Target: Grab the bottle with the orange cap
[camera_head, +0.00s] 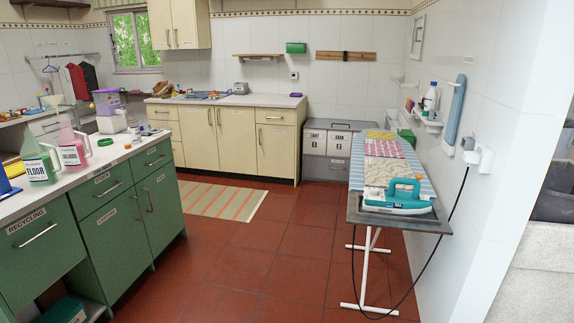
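Two jug-like bottles stand on the left counter. One holds green liquid and has a label reading FLOOR (39,160). The other is a pink bottle (72,150) with a white label, just to its right. A white bottle with a blue top (430,99) stands on the small wall shelf at the right. I cannot make out an orange cap on any of these bottles. Neither of my grippers is in view.
The green cabinets with a pale counter (100,165) fill the left. An ironing board (351,208) with a teal iron (393,194) stands at the right, its cord hanging to the floor. The red tiled floor (265,255) between them is clear. A striped rug (215,200) lies farther back.

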